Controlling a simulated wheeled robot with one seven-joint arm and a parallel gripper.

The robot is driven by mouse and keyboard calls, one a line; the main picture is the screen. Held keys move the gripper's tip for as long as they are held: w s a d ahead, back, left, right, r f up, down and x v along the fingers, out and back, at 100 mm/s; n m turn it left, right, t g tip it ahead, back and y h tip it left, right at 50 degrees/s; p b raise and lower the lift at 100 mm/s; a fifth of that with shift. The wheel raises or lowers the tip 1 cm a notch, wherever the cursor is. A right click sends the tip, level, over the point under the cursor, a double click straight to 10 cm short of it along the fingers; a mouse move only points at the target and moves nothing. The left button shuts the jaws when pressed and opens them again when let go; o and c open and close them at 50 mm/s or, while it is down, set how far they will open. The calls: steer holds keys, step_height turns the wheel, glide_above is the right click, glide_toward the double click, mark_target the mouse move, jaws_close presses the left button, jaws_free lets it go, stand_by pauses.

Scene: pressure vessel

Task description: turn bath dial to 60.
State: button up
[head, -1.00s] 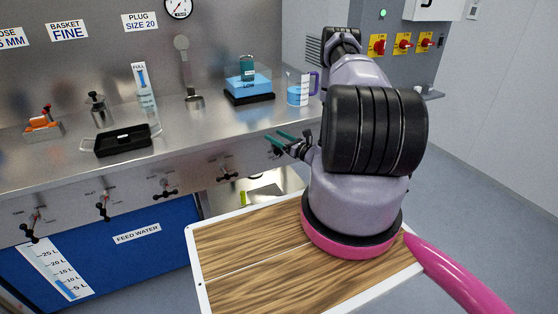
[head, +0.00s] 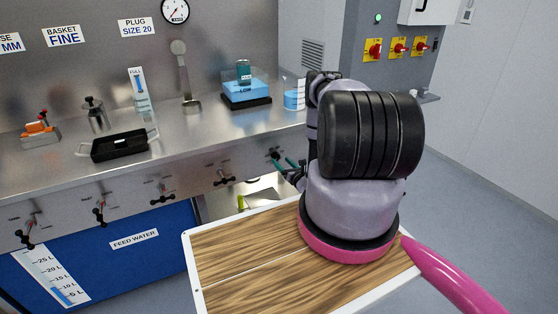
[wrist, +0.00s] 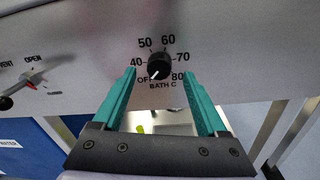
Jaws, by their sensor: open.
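The bath dial (wrist: 159,66) is a round black knob on the grey front panel in the wrist view, labelled BATH C. Its scale runs from OFF through 40, 50, 60 and 70 to 80. The dial's white mark points to the lower left, at OFF. My gripper (wrist: 159,76) is open, with one teal finger on each side below the dial. The fingertips appear either side of the knob; I cannot tell how far they are from it. In the head view my gripper (head: 285,164) is at the panel under the bench edge, partly hidden by my arm.
Several valves line the panel. On the bench above stand a blue bath (head: 245,90) marked LOW, a measuring jug (head: 293,98) and a black tray (head: 119,146). Red switches (head: 398,47) are on the far cabinet.

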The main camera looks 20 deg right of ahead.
mark_target(277, 157)
steer(key=shift+w+a, duration=0.15)
steer(key=shift+w, duration=1.5)
steer(key=shift+c, duration=0.2)
jaws_close()
